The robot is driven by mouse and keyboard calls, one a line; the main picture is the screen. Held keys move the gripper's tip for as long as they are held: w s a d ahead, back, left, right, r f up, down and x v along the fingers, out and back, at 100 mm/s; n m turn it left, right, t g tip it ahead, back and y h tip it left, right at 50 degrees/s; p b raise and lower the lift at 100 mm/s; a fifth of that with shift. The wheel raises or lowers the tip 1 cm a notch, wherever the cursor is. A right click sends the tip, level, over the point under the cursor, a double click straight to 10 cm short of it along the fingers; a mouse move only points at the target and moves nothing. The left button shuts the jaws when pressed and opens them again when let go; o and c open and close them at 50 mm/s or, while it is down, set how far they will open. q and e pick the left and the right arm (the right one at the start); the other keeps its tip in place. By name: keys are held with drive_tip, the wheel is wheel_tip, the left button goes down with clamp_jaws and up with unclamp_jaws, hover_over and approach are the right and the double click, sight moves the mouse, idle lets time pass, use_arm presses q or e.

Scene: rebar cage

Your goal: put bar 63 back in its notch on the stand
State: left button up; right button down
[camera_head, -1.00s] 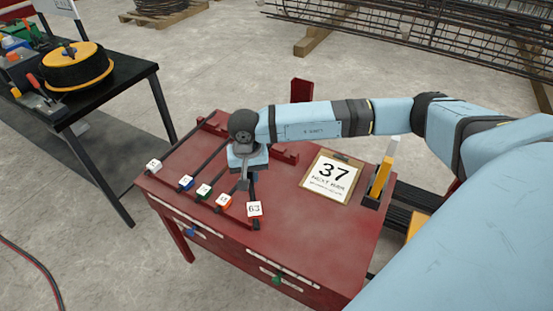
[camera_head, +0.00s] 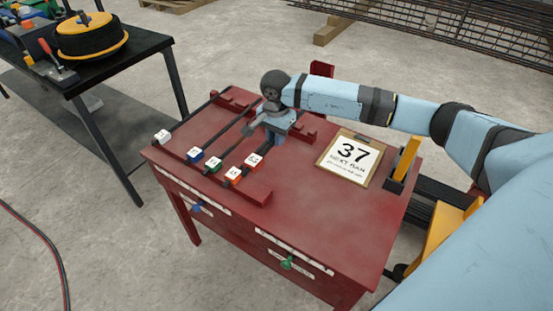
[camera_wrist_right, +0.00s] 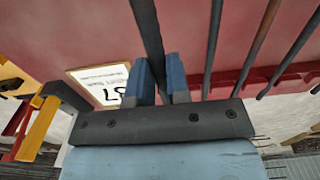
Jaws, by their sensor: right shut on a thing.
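My right gripper (camera_head: 277,136) is shut on bar 63, a dark bar (camera_wrist_right: 146,30) that runs between the blue fingers (camera_wrist_right: 159,82) in the right wrist view. In the head view its tag 63 (camera_head: 253,160) shows just behind the front notched rail (camera_head: 255,190) of the red stand, set farther back than the line of the other tags. I cannot tell whether the bar touches a notch. The rear rail (camera_head: 303,132) is partly hidden by the gripper. My left gripper is not in view.
Several tagged bars lie side by side to the left, including one with a white tag (camera_head: 163,136) and one with a green tag (camera_head: 213,166). A clipboard reading 37 (camera_head: 349,156) lies to the right. A black table (camera_head: 115,75) stands at the left.

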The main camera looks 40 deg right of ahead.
wheel_tip(320, 180, down, 9)
drive_tip(key=shift+f, duration=0.2)
idle(0.3)
drive_tip(key=shift+f+b, duration=0.45)
drive_tip(key=shift+b, duration=0.1)
drive_tip(key=c, duration=1.1)
unclamp_jaws()
drive_tip(key=shift+r, duration=0.15)
drive_tip(key=shift+r+p, duration=0.3)
drive_tip(key=shift+p, duration=0.2)
wheel_tip(320, 180, up, 12)
drive_tip(key=shift+r, duration=0.1)
drive_tip(key=shift+s+a, duration=0.1)
